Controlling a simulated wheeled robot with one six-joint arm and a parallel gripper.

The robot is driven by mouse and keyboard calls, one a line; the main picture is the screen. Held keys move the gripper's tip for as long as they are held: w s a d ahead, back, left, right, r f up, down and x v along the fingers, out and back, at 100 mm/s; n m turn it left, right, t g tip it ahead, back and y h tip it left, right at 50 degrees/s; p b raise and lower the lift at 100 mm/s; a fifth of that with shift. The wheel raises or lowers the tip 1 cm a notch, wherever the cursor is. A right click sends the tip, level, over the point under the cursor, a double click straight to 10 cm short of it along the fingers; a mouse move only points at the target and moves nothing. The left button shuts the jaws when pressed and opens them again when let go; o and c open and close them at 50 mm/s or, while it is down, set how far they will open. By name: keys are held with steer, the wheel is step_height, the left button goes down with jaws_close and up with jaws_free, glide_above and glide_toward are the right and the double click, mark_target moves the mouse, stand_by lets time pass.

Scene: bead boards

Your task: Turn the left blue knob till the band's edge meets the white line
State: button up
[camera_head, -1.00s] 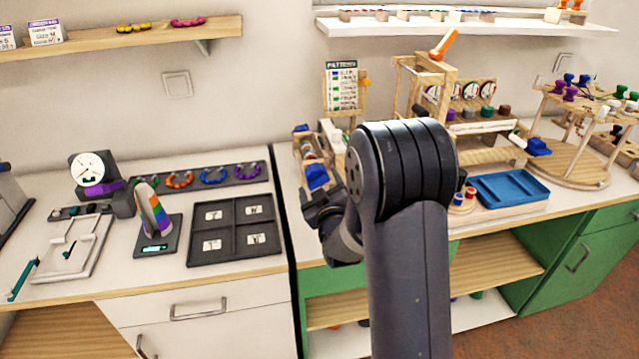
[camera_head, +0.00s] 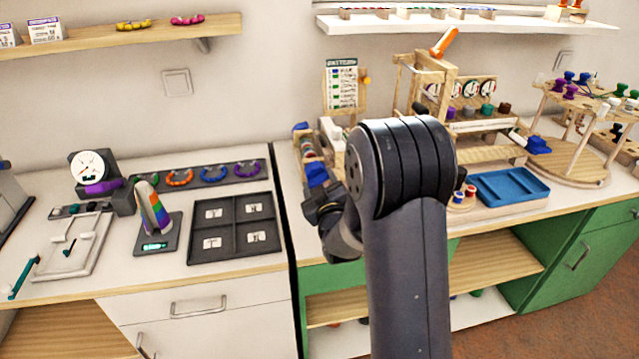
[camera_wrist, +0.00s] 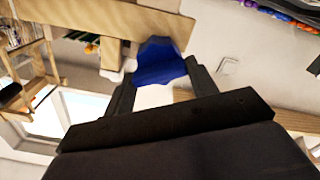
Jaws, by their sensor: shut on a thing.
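The left blue knob (camera_head: 316,173) sits at the front of the wooden bead board (camera_head: 306,150), left of my arm. My gripper (camera_head: 318,192) is at the knob from the front. In the wrist view the blue knob (camera_wrist: 160,62) lies between the two dark fingers of my gripper (camera_wrist: 158,80), which are shut on it. A roller with coloured bands (camera_head: 307,149) shows behind the knob, small and partly covered. The band's edge and the white line are too small to tell apart here.
A second blue knob (camera_head: 538,145) stands farther right on the wooden frame. A blue tray (camera_head: 508,187) lies right of my arm. A dark four-part tray (camera_head: 234,228) is on the left counter. My arm hides the middle of the right counter.

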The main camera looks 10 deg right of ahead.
steer(key=shift+f+b, duration=0.1)
steer(key=shift+b, duration=0.25)
steer(key=shift+a+f+n+b, duration=0.1)
steer(key=shift+f+n+b, duration=0.05)
steer(key=shift+n+b, duration=6.3)
steer(key=shift+m+b, duration=0.45)
steer(key=shift+b, duration=0.15)
steer(key=o, duration=1)
